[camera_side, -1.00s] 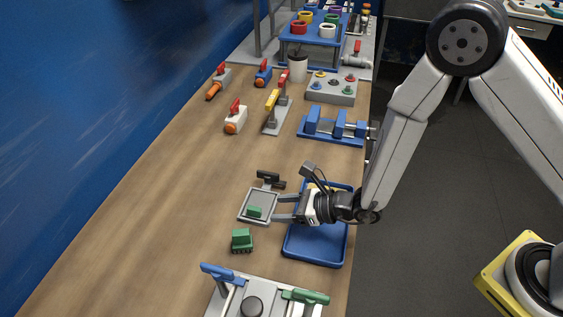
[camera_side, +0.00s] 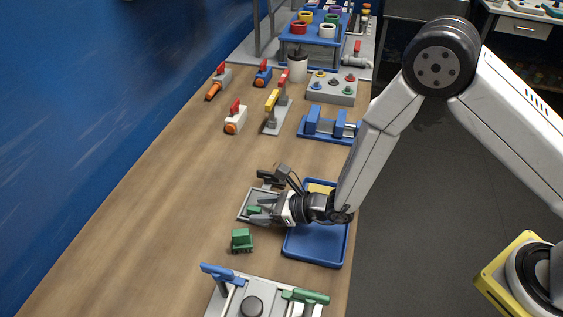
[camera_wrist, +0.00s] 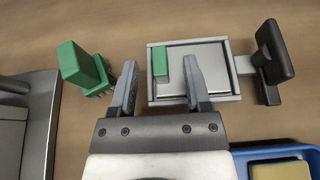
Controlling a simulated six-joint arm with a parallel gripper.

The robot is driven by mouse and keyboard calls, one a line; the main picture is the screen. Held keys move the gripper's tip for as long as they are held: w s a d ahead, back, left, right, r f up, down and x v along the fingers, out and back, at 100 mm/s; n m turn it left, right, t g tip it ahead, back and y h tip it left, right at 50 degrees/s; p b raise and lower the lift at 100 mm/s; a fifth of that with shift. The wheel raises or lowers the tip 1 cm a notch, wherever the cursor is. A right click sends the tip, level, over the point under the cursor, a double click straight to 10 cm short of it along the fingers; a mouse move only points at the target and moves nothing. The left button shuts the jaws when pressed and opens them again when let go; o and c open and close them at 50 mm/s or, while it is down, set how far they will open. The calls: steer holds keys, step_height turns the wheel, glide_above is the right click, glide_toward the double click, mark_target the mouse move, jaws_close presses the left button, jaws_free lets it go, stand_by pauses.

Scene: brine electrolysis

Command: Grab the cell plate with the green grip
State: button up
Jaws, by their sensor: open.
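The cell plate is a flat grey square with a green grip (camera_wrist: 160,66) at its left end. It lies in a shallow grey frame (camera_wrist: 213,98) with a black handle on the right in the wrist view. My gripper (camera_wrist: 161,74) is open, with one finger on each side of the green grip and a gap on both sides. In the side view my gripper (camera_side: 257,211) is low over the frame, and its fingers partly hide the green grip (camera_side: 253,210).
A separate green block (camera_side: 242,239) with dark bristles stands just left of my gripper in the wrist view. A blue tray (camera_side: 318,262) with a yellow sponge (camera_wrist: 280,170) lies beside the frame. A grey panel with blue and green levers (camera_side: 305,296) is at the front.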

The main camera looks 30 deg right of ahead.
stand_by(0.4)
jaws_close()
steer(key=shift+r, duration=0.15)
step_height(320, 180, up, 10)
stand_by(1.0)
stand_by(0.5)
